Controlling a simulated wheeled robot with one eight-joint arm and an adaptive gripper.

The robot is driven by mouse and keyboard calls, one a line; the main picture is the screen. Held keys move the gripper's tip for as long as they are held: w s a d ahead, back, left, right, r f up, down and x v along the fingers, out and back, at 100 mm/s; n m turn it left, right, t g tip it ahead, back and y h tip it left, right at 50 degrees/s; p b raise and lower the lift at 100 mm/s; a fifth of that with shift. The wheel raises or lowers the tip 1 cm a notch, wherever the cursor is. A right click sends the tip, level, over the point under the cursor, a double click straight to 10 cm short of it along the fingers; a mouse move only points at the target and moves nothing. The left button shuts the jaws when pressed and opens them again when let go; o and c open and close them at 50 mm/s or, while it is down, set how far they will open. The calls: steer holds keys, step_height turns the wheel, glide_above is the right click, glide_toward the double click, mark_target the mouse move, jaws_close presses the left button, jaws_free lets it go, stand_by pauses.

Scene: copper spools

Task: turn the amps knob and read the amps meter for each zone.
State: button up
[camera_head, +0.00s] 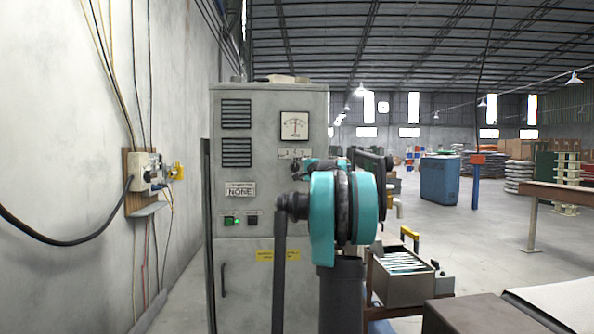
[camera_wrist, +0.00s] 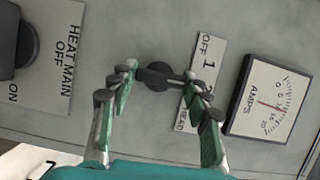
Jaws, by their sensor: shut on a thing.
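The amps knob (camera_wrist: 155,78), dark and round with a bar across it, is on the grey panel in the wrist view. My gripper (camera_wrist: 163,71) has a fingertip at each end of the bar and is shut on the knob. A label plate (camera_wrist: 202,70) with OFF, 1 and further marks lies beside it, partly covered by a finger. The amps meter (camera_wrist: 270,103) is to the right, with a red needle near mid-scale; its exact value is too small to tell.
The heat main switch (camera_wrist: 20,45) with its OFF/ON plate (camera_wrist: 62,50) is left of the knob. A bin (camera_head: 403,285) stands right of my arm. Open floor lies beyond.

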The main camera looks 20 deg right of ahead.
steer(key=shift+m, duration=0.3)
steer(key=o, duration=1.2)
steer(key=shift+c, duration=0.2)
steer(key=s+d, duration=0.1)
steer(key=s, duration=1.1)
steer(key=shift+d, duration=0.25)
